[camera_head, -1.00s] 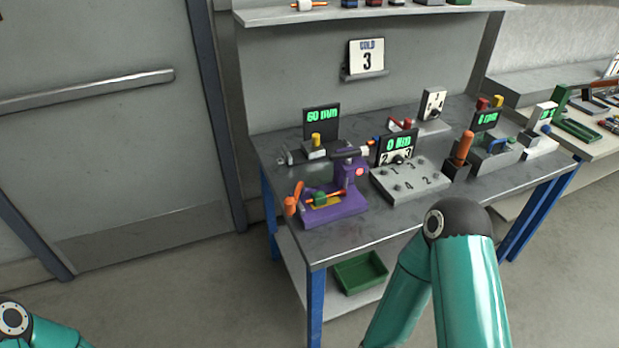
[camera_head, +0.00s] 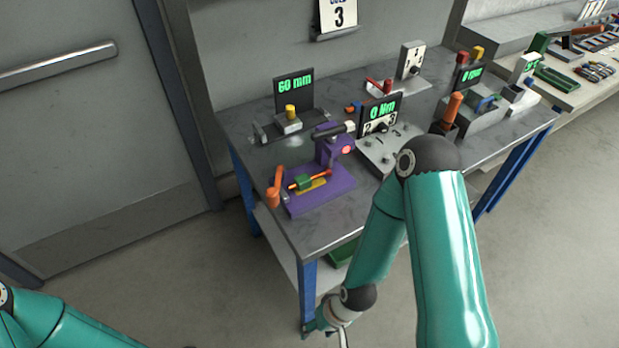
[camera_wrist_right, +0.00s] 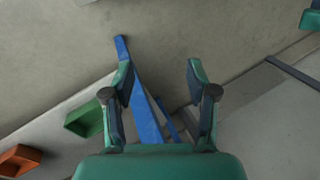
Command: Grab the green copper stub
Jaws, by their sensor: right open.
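A small green block (camera_head: 304,182) with a copper-orange rod sticking out sits on the purple bench device (camera_head: 322,197), at the table's left part. I take this to be the green copper stub, but it is too small to tell its exact shape. My right gripper (camera_head: 340,335) hangs low beside the front table leg, well below and apart from the stub, partly cut off by the picture's edge. The right wrist view shows its fingers (camera_wrist_right: 162,80) spread and empty, with floor and a blue table leg beyond. The left arm shows at lower left, its gripper out of the picture.
The blue-legged table (camera_head: 335,228) also holds a grey numbered block (camera_head: 378,160), a 60 mm display (camera_head: 294,86) and an orange-handled tool (camera_head: 452,108). An orange crank (camera_head: 274,186) juts from the purple device. A green bin (camera_wrist_right: 85,117) sits on the lower shelf.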

